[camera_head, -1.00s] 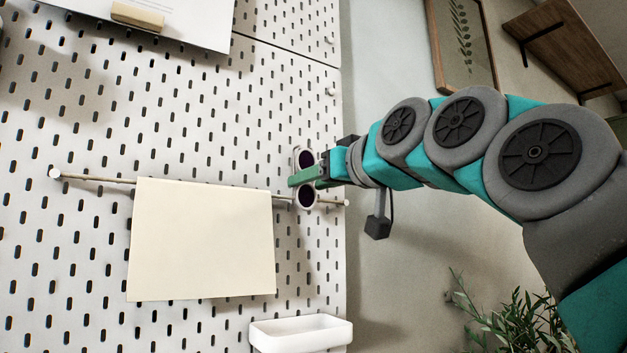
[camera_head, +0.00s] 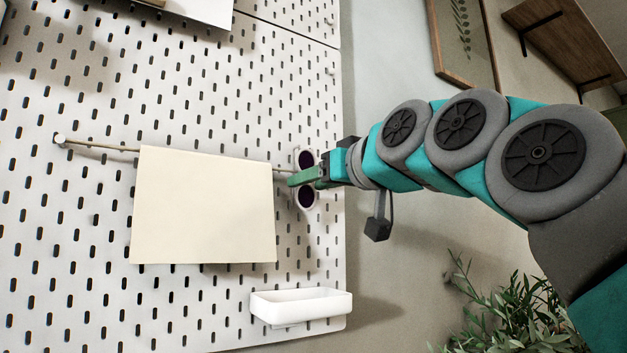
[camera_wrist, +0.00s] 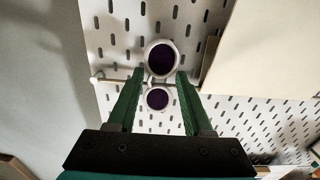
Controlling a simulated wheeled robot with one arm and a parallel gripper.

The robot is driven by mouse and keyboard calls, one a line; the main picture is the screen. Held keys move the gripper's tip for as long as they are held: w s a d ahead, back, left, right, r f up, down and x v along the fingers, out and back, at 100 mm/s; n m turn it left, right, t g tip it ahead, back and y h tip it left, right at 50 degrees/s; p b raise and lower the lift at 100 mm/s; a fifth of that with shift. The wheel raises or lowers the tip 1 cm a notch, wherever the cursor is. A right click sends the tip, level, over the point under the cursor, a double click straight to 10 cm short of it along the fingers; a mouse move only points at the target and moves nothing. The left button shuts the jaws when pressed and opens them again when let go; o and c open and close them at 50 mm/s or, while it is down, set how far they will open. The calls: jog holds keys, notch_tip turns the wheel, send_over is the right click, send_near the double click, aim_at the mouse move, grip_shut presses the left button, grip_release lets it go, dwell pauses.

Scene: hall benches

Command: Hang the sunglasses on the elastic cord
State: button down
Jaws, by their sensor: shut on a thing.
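The sunglasses (camera_head: 306,198) have a pale frame and dark purple lenses. They stand on end, one lens above the other, close in front of the white pegboard. My gripper (camera_head: 292,180) is shut on them at the middle, between the lenses. In the wrist view both lenses (camera_wrist: 157,99) show between the green fingers (camera_wrist: 161,73). The elastic cord (camera_head: 100,147) runs across the board from a knob at left to behind my gripper. In the wrist view the cord (camera_wrist: 115,81) passes at the height of the bridge; whether they touch I cannot tell.
A cream sheet (camera_head: 203,205) hangs over the cord, left of my gripper. A white tray (camera_head: 301,306) is fixed on the pegboard (camera_head: 60,260) below. A plant (camera_head: 510,315) stands at lower right. A framed picture (camera_head: 464,40) and wooden shelf (camera_head: 562,38) are at upper right.

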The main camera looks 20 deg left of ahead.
jog(key=shift+f+b, duration=0.95)
jog(key=shift+f, duration=0.4)
jog(key=shift+c, duration=1.1)
grip_release()
jog(key=shift+s+d, duration=0.1)
jog(key=shift+d, duration=0.05)
jog(key=v, duration=0.7)
jog(key=shift+s+d, duration=0.15)
jog(key=shift+s, duration=0.05)
